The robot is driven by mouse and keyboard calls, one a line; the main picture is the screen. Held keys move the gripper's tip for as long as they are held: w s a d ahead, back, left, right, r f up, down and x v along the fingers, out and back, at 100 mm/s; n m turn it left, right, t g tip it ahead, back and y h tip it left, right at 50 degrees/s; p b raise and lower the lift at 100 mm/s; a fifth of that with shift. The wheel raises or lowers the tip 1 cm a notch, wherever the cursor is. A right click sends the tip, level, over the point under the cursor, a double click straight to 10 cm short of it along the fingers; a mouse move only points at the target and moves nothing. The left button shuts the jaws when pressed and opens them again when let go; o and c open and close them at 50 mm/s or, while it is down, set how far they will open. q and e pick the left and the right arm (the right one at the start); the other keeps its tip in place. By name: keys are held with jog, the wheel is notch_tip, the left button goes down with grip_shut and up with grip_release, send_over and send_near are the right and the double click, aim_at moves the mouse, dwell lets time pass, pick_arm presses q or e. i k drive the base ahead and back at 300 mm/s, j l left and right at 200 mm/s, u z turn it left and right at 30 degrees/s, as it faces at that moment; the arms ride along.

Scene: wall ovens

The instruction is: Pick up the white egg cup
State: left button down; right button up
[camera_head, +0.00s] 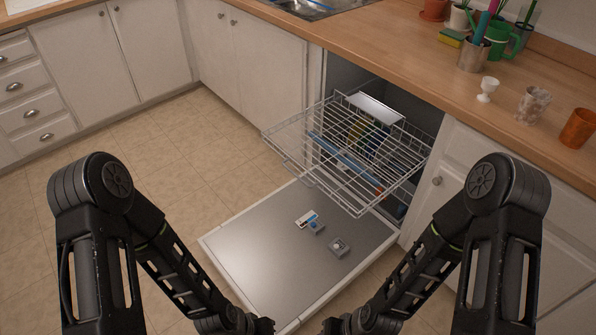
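The white egg cup (488,89) stands upright on the wooden countertop at the upper right. It is a small goblet shape with a foot, and nothing touches it. My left gripper (266,325) and my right gripper (332,325) are low at the bottom edge, mostly cut off, so their fingers cannot be made out. Both are far below the egg cup and apart from it.
A marbled cup (532,105) and an orange cup (578,128) stand right of the egg cup. A metal utensil holder (474,52) stands behind it. The open dishwasher door (270,250) and pulled-out wire rack (340,150) lie ahead.

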aim_at(489, 84)
jog(key=z, duration=1.7)
jog(key=i+l, duration=0.15)
jog(key=i, duration=0.15)
jog(key=i+l, duration=0.2)
jog(key=i, duration=0.1)
